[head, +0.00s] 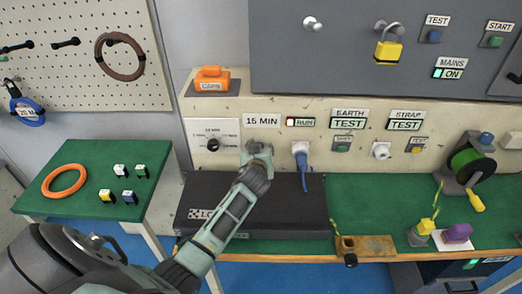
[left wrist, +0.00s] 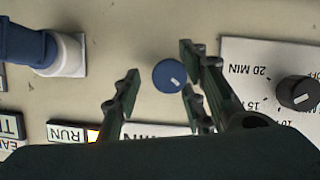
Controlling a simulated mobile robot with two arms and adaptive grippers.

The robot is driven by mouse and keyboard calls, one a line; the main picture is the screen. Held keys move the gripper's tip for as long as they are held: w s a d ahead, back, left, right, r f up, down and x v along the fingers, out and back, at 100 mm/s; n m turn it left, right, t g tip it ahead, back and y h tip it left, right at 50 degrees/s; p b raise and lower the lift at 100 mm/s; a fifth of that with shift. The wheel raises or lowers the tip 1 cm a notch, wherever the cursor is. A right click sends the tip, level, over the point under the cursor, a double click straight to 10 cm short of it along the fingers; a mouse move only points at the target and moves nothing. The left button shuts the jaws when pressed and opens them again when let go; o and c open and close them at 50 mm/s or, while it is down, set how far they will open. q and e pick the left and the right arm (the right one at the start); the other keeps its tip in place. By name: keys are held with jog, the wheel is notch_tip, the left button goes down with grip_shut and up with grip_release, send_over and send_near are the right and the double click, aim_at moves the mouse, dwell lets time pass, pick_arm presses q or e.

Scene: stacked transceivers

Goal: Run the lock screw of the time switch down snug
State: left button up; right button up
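The time switch (head: 213,145) is a white plate with a black dial on the beige wall panel; its dial (left wrist: 299,93) also shows at the right of the left wrist view. A blue round knob with a white mark (left wrist: 169,77), apparently the lock screw, sits beside the plate. My left gripper (head: 258,152) is at the panel just right of the time switch and hides the blue knob in the head view. In the left wrist view my left gripper (left wrist: 160,68) is open, with the knob between its fingers, nearer the right one. I cannot tell its depth. My right gripper is not in view.
A blue plug with its cable (head: 302,162) hangs right of my left gripper. A dark box (head: 295,205) lies on the green bench below it. A RUN lamp (head: 300,122) and a 15 MIN label (head: 262,120) are above. An orange CAPS holder (head: 212,82) stands on the ledge.

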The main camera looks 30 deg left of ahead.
pick_arm(q)
jog(key=shift+a, duration=0.1)
jog(key=v, duration=1.2)
